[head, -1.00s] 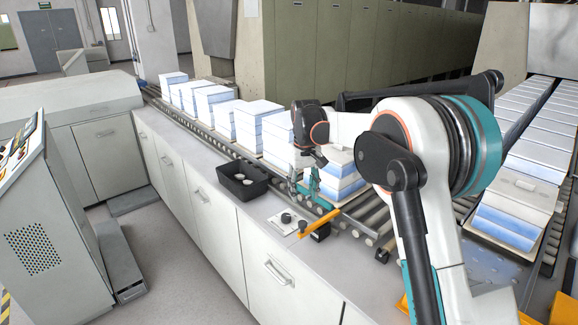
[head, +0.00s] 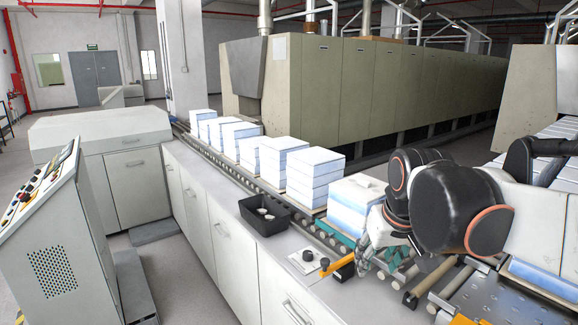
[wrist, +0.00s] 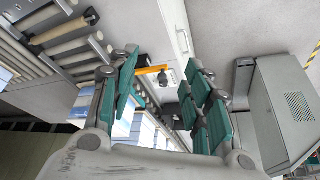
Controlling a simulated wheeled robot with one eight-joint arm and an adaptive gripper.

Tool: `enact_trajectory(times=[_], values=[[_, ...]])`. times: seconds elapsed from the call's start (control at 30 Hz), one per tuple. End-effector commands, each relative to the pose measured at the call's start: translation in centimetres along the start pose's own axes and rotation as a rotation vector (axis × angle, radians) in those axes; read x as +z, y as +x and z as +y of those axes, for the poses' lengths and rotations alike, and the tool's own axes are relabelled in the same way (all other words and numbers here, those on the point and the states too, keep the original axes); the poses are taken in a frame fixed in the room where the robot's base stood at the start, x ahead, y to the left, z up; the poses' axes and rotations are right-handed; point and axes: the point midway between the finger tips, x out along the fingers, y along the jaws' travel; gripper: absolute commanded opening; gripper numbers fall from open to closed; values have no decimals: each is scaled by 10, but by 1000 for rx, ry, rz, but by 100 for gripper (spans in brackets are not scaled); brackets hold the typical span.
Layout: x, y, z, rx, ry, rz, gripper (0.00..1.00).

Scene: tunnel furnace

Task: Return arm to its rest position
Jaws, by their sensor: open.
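My gripper (head: 368,250) hangs beside the roller conveyor in the head view, partly covered by my dark wrist and arm joints. In the wrist view my gripper (wrist: 163,95) shows its teal-padded fingers spread wide, with nothing held between them. My arm is bent at the right of the head view. The nearest stack of white and blue blocks (head: 350,203) stands just behind the gripper; I cannot tell whether they touch.
More block stacks (head: 315,176) line the conveyor. A black bin (head: 264,215) with small pale pieces and an orange-handled fixture (head: 338,267) lie on the counter. A control console (head: 50,250) stands at left. A long furnace (head: 360,85) fills the back.

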Motion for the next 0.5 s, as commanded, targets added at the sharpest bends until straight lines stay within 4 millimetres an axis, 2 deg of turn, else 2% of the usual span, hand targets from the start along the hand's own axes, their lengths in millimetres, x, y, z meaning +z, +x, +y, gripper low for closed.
enact_trajectory(times=[0.03, 0.3, 0.5], values=[[19, -1, 1, 3, 8, 19, 45], [102, 4, 6, 15, 47, 126, 45], [150, 17, 7, 23, 69, 191, 45]])
